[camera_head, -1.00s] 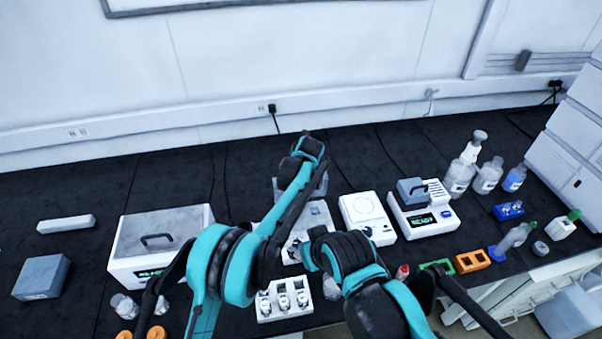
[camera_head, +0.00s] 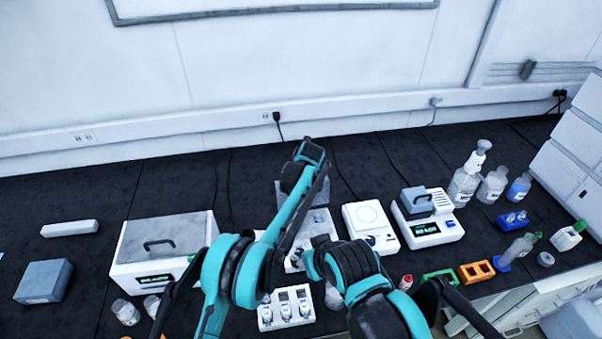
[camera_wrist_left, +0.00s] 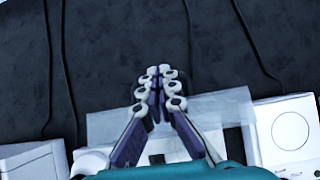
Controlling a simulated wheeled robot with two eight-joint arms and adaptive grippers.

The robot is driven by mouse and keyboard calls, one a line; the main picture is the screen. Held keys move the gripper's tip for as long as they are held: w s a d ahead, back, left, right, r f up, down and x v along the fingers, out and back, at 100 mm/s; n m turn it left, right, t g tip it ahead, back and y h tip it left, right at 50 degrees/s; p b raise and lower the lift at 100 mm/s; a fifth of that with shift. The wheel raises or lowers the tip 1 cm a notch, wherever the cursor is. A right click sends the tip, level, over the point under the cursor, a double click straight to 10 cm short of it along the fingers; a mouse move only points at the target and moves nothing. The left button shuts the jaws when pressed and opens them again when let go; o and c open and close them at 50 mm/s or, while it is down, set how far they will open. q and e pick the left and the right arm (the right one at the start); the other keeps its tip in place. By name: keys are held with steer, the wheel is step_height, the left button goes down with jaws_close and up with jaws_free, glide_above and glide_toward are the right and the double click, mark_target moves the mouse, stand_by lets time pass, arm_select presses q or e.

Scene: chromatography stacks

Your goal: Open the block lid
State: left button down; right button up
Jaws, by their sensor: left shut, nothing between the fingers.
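A white unit (camera_head: 318,222) stands mid-bench, largely hidden behind my left arm. A grey translucent panel, which looks like its lid (camera_head: 320,190), rises at its back; it also shows in the left wrist view (camera_wrist_left: 208,104). The lid's exact angle is unclear. My left gripper is shut and empty in the left wrist view (camera_wrist_left: 160,72). Its fingers overlap the panel in the picture and their tips reach past its far edge; contact cannot be told. In the head view the left fingers are hidden by the wrist. My right arm is folded at lower centre, its gripper unseen.
A white box with a handled grey lid (camera_head: 165,230) stands left. A white balance-like unit (camera_head: 368,222) and a unit with a handled grey block (camera_head: 428,218) stand right. A vial rack (camera_head: 287,308) sits in front. The dark bench behind is clear except for cables.

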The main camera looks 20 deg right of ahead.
arm_select(q)
steer(key=shift+r, duration=0.1)
steer(key=v, duration=1.2)
steer(key=s+a+r+n+b, duration=0.1)
steer(key=s+a+r+n, duration=0.2)
steer(key=a+n, duration=0.5)
steer(key=s+a+r+n, duration=0.3)
steer(key=s+a+n, duration=0.15)
steer(key=a, duration=0.75)
steer(key=s+a+r+n+b, duration=0.1)
steer(key=s+a+r+n, duration=0.15)
steer(key=a+n, duration=0.65)
steer(key=s+a+f+n, duration=0.3)
steer(key=s+a+n, duration=0.2)
steer(key=s+a, duration=0.1)
steer(key=s+a+f+n+y+b, duration=0.1)
steer(key=s+a+f+n, duration=0.2)
steer(key=s+a+n, duration=0.3)
steer(key=s+a+f+n, duration=0.3)
steer(key=s+a+n, duration=0.3)
steer(key=s, duration=0.3)
steer(key=shift+s+a+f+b, duration=0.2)
steer(key=shift+f+b, duration=0.1)
steer(key=shift+f, duration=0.1)
